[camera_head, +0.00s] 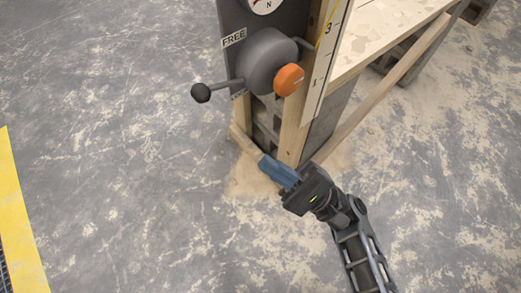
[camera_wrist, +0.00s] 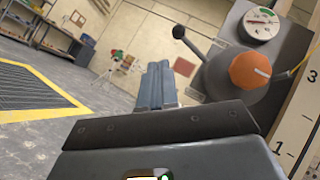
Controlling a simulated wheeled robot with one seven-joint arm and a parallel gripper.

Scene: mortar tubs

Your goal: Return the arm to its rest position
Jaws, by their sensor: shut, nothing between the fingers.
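My gripper (camera_head: 268,162) is at the lower middle of the head view, its blue fingers closed together with nothing between them. It points up and left, in front of the foot of a wooden-framed stand. In the wrist view the shut blue fingers (camera_wrist: 153,68) point away into the room. My dark arm runs from the gripper to the bottom right of the head view. A grey hub (camera_head: 268,62) with an orange knob (camera_head: 288,79) and a black ball-ended lever (camera_head: 201,92) sits above the gripper, apart from it. The orange knob also shows in the wrist view (camera_wrist: 250,71), right of the fingers.
A dial (camera_wrist: 261,26) and a numbered scale (camera_head: 324,60) are on the stand. A dusty wooden bench (camera_head: 385,35) extends back right. The floor at left is clear up to a yellow stripe (camera_head: 17,215). Shelving (camera_wrist: 45,35) stands far off.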

